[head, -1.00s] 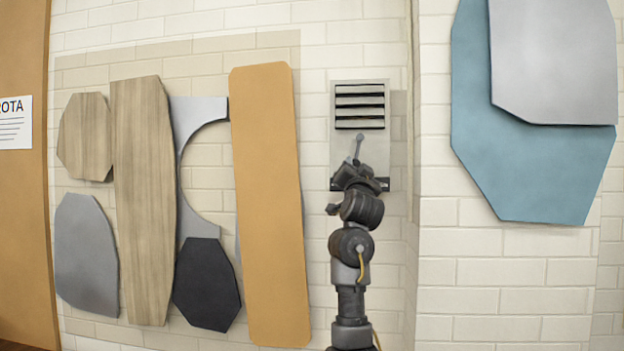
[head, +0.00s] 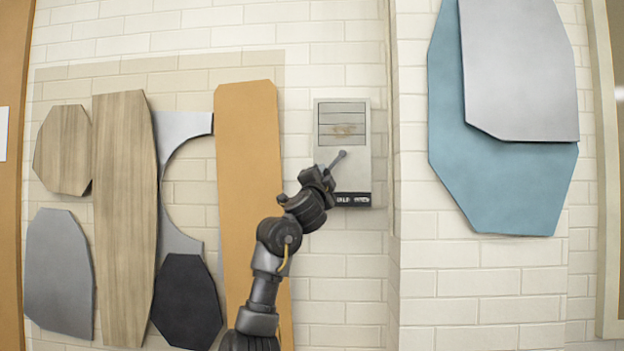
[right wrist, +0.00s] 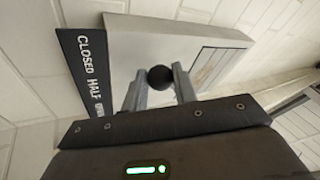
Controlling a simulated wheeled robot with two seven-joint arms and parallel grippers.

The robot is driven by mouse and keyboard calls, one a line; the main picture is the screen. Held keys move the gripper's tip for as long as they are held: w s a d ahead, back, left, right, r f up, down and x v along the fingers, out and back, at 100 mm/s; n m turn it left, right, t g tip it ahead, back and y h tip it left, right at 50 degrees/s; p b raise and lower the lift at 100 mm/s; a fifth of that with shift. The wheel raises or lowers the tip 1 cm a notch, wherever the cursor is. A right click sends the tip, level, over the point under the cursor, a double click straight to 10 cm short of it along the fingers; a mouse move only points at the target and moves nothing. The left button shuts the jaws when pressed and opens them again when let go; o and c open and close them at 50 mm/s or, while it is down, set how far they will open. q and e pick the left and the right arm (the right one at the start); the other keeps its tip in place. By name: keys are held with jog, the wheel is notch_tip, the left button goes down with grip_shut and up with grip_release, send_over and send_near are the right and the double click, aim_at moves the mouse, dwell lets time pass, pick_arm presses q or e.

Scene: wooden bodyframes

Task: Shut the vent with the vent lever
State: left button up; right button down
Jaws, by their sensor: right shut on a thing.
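The vent (head: 342,125) is on a pale wall panel (head: 352,180). Its slats lie flat, with no dark gaps between them. The vent lever (head: 337,160) slants from its upper end down and left to my right gripper (head: 322,176). In the right wrist view, my right gripper (right wrist: 158,88) is shut on the lever's round black knob (right wrist: 158,77), with a finger on each side. A dark label strip (right wrist: 85,75) reads CLOSED, HALF and a partly hidden word. The vent slats (right wrist: 207,66) also show there. My left gripper is not in view.
An orange board (head: 248,130) hangs left of the vent, behind my right arm. Wooden and grey boards hang further left. A wall corner stands just right of the panel, with a blue board (head: 480,180) and a grey board (head: 518,70) beyond it.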

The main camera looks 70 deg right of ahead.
dwell(0.3)
jog(key=c, duration=1.1)
grip_release()
jog(key=shift+s, duration=0.1)
jog(key=b+v, duration=0.5)
jog(key=v, duration=0.5)
jog(key=shift+a+f, duration=0.15)
jog(key=shift+a, duration=0.2)
